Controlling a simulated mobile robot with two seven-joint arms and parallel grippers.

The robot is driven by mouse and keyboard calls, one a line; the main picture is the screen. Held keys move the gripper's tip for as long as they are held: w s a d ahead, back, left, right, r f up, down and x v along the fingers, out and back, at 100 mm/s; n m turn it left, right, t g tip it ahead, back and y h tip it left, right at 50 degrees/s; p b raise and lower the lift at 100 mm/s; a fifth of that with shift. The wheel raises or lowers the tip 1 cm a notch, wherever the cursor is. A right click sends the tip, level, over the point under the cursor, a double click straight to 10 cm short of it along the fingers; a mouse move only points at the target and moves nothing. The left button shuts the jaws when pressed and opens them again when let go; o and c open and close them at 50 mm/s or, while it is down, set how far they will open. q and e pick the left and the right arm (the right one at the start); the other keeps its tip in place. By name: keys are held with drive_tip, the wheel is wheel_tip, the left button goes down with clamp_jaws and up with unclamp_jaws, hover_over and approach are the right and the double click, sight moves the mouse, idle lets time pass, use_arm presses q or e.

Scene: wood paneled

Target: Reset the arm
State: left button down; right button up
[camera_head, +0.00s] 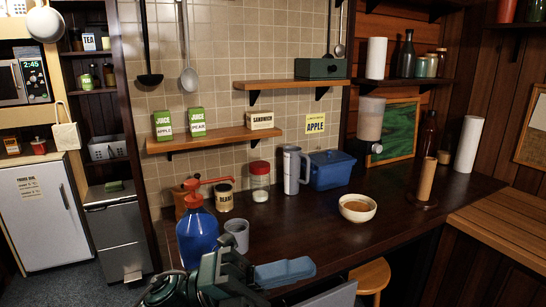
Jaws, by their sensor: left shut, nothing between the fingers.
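My left arm, dark green, comes in at the bottom of the head view. Its gripper (287,272) shows as a blue-grey shape pointing right, at the front edge of the dark wooden counter (310,222). The gripper is shut and nothing shows in it. A large blue bottle with an orange-red pump top (198,236) stands just behind the arm and partly hidden by it. My right gripper is not in view.
A grey mug (237,235) stands beside the bottle. A bowl with brown contents (357,208), a blue lidded box (332,170) and a tall pale pitcher (292,170) stand farther back. A wooden stool (374,275) is below the front edge. The counter's middle is mostly clear.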

use_arm(q)
drive_tip(key=w+a+f+n+t+y, duration=0.2)
drive_tip(key=a+f+n+t+y, duration=0.15)
drive_tip(key=f+n+t, duration=0.5)
drive_tip(key=w+a+f+n+t+y, duration=0.25)
drive_tip(key=f+n+t+y, duration=0.25)
drive_tip(key=n, duration=0.7)
drive_tip(key=w+a+f+n+t+y, duration=0.2)
drive_tip(key=a+f+n+t+y, duration=0.25)
drive_tip(key=f+n+t, duration=0.4)
drive_tip(key=s+a+f+n+g+y, duration=0.3)
drive_tip(key=s+f+n+g, duration=0.1)
drive_tip(key=s+f, duration=0.3)
drive_tip(key=s+a+f+n+g+y, duration=0.3)
drive_tip(key=s+f+n, duration=0.3)
drive_tip(key=f, duration=0.5)
drive_tip(key=shift+s+a+f+n+g+y, duration=0.35)
drive_tip(key=shift+s+a+g, duration=0.2)
drive_tip(key=shift+s+g, duration=0.3)
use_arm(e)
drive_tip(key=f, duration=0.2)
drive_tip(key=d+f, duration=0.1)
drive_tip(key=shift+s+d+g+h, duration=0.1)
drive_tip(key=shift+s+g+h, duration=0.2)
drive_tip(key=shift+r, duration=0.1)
